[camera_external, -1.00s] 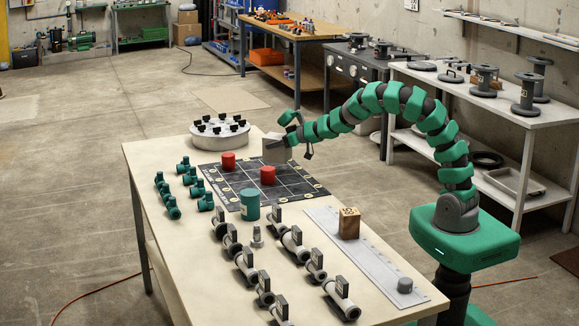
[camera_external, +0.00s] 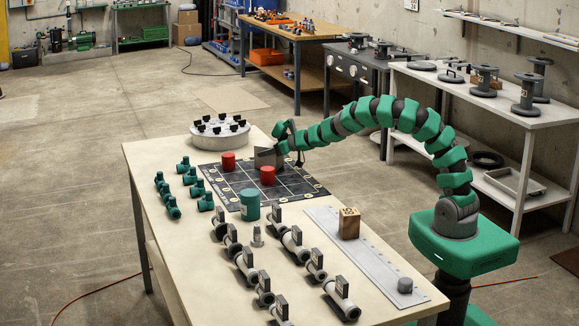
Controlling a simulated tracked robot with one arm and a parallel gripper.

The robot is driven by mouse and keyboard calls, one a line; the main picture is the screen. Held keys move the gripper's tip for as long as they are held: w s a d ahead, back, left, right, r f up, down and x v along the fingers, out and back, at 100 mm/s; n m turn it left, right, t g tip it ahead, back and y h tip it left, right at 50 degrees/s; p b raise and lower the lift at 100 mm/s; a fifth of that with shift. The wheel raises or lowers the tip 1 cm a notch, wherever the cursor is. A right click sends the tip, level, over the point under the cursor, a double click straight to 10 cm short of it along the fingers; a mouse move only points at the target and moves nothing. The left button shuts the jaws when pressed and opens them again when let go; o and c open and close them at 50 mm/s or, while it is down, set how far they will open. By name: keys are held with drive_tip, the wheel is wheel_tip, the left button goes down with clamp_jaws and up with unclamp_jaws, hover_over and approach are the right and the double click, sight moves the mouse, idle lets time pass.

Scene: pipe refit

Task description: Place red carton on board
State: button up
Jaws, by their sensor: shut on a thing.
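The dark gridded board (camera_external: 290,188) lies flat on the pale table. Two red cylinders stand on it: one at the back left (camera_external: 228,162) and one nearer the middle (camera_external: 267,176). My gripper (camera_external: 277,149) is low over the board's back right part, behind and right of the nearer red cylinder. It is shut on a grey box-shaped carton (camera_external: 265,157), which shows no red. The carton is at or just above the board; I cannot tell whether it touches. My fingers are partly hidden and small in the picture.
A teal cylinder (camera_external: 249,204) stands at the board's front edge. Green fittings (camera_external: 185,184) are on the left, grey valves (camera_external: 292,241) in front. A round grey fixture (camera_external: 220,134) stands behind. A brown block (camera_external: 349,223) stands on a grey strip (camera_external: 365,249) at the right.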

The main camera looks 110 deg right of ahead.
drive_tip(key=o, duration=1.2)
drive_tip(key=shift+r, duration=0.1)
drive_tip(key=shift+s+a+r, duration=0.3)
drive_tip(key=shift+s+a, duration=0.05)
drive_tip(key=shift+a, duration=0.1)
drive_tip(key=p+v, duration=0.2)
drive_tip(key=v, duration=0.8)
drive_tip(key=shift+s+a, duration=0.2)
drive_tip(key=shift+s, duration=0.05)
